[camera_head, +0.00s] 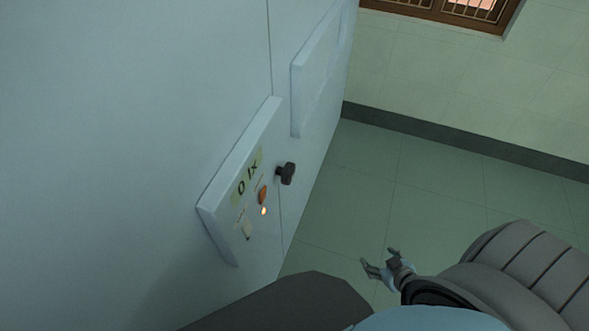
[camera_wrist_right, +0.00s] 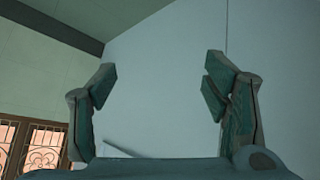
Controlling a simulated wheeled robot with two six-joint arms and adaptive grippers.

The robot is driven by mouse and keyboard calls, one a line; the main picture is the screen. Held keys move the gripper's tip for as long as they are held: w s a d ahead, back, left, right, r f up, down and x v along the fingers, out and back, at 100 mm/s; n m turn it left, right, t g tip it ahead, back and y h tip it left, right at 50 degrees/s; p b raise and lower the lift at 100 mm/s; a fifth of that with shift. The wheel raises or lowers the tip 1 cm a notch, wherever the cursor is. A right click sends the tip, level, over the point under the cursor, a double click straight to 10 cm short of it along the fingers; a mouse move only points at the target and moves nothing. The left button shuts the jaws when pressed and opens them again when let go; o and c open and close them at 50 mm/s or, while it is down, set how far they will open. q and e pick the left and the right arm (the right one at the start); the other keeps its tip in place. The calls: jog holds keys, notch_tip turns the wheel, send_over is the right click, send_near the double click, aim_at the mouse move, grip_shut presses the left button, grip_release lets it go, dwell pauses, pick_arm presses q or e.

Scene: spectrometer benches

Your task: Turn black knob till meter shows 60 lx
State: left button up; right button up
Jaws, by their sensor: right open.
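The black knob (camera_head: 286,173) sticks out from the right side of a pale panel (camera_head: 215,195) on the light wall in the head view. The meter (camera_head: 248,178) on the panel reads "0 lx". An orange part (camera_head: 262,194) and a small lit lamp (camera_head: 263,211) sit below the reading. My right gripper (camera_head: 377,265) is open and empty, apart from the knob, lower right of it over the floor. In the right wrist view its two fingers (camera_wrist_right: 160,85) stand wide apart with only wall between them. The knob is not seen there. My left gripper is not in view.
A second pale panel (camera_head: 316,72) is on the wall beyond the meter panel. Green tiled floor (camera_head: 400,190) lies open to the right of the wall. A window with a wooden frame (camera_head: 450,12) is at the far top.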

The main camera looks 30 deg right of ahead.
jog(key=w+d+r+n+t+y+b, duration=0.2)
jog(key=w+r+t, duration=0.3)
jog(key=w+r, duration=0.4)
notch_tip(320, 180, up, 8)
jog(key=w+a+r+n+t+y+b, duration=0.1)
jog(key=w+a+n+t+y, duration=0.15)
jog(key=y, duration=0.25)
jog(key=n+g+y+b, duration=0.2)
jog(key=n+g+y, duration=0.15)
jog(key=y, duration=0.35)
send_near(292, 175)
jog(key=s+d+f+t, duration=0.1)
jog(key=s+d, duration=0.3)
jog(key=x, duration=1.4)
jog(key=shift+a+r, duration=0.15)
jog(key=shift+a, duration=0.25)
jog(key=shift+s, duration=0.1)
jog(key=shift+c, duration=1)
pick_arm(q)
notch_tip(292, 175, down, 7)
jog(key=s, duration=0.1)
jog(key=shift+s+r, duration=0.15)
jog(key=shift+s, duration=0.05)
pick_arm(e)
jog(key=c, duration=1)
